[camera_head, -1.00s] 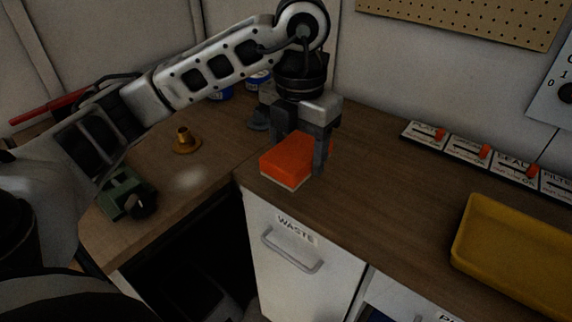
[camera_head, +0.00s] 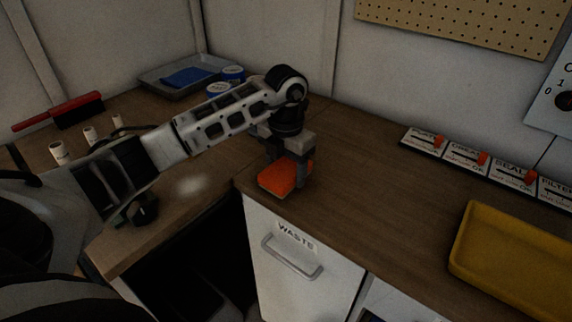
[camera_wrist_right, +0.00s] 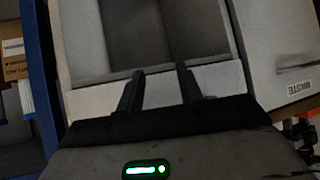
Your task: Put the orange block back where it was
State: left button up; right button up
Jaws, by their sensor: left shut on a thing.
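The orange block (camera_head: 278,183) has a flat orange top and a paler lower edge. In the head view it is at the worktop's inner corner, above the WASTE door. My left gripper (camera_head: 287,174) points down and is shut on the block, with its fingers on the block's sides. The block is at or just above the wooden top; I cannot tell if it touches. My right gripper (camera_wrist_right: 161,84) shows in the right wrist view, its two fingers apart with nothing between them.
A yellow tray (camera_head: 468,272) lies on the worktop at the right. A row of labelled switches (camera_head: 461,158) runs along the back wall. A grey tray (camera_head: 160,84), blue-labelled tins (camera_head: 232,75) and a red-handled brush (camera_head: 62,109) are at the back left. The middle worktop is clear.

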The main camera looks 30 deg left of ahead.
aim_at(286, 168)
pick_arm(q)
jog(key=shift+f, duration=0.2)
jog(key=o, duration=0.8)
jog(key=shift+o, duration=0.7)
jog(key=shift+r, duration=0.2)
notch_tip(286, 168, up, 12)
jog(key=shift+b, duration=0.35)
